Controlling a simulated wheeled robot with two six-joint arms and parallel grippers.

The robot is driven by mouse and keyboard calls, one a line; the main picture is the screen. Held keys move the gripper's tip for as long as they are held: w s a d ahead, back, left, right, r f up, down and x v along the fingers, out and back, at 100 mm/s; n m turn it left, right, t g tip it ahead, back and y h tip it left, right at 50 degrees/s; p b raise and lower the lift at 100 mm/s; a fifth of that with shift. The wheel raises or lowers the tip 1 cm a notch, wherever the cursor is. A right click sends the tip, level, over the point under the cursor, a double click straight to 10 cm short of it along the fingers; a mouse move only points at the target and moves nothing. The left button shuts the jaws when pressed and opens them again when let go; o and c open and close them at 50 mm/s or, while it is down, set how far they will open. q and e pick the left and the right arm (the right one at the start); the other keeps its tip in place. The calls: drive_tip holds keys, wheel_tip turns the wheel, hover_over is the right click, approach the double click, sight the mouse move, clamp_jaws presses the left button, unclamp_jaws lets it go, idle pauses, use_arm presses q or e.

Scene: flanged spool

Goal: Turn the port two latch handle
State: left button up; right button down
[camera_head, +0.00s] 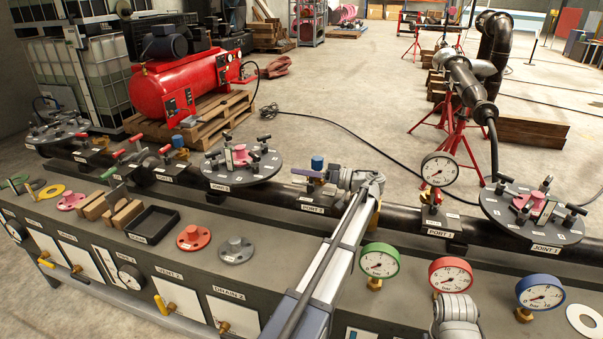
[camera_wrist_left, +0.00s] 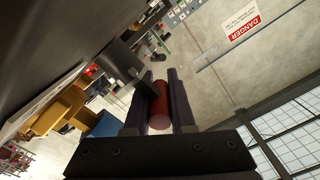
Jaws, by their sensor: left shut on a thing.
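My left arm reaches up the middle of the head view to the port two fitting on the dark pipe, above the PORT 2 label (camera_head: 312,209). My left gripper (camera_head: 322,178) is at that fitting, beside its blue cap (camera_head: 317,162). In the left wrist view the gripper's dark fingers (camera_wrist_left: 158,88) are shut on the red latch handle (camera_wrist_left: 160,108), whose rounded end faces the camera. The handle's joint with the port is mostly hidden. Part of my right arm (camera_head: 457,310) shows at the bottom right; its gripper is not in view.
Joint 2's flange (camera_head: 241,165) lies left of the port and joint 1's flange (camera_head: 532,212) at the far right. A gauge (camera_head: 439,168) stands on port 1. Green (camera_head: 380,261), red (camera_head: 450,275) and blue gauges (camera_head: 540,293) stand on the bench. A black tray (camera_head: 153,225) is at left.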

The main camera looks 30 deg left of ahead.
use_arm(q)
clamp_jaws()
drive_tip(key=shift+w+n+g, duration=0.1)
drive_tip(key=shift+n+g, duration=0.4)
drive_tip(key=shift+g, duration=0.2)
drive_tip(key=shift+s+d+n+g+h, duration=0.1)
drive_tip(key=shift+s+n+g+h, duration=0.25)
drive_tip(key=shift+n+g+h, duration=0.35)
drive_tip(key=o, duration=0.8)
unclamp_jaws()
drive_tip(key=shift+d, duration=0.1)
drive_tip(key=shift+v, duration=3.8)
drive_tip(key=shift+f, duration=0.2)
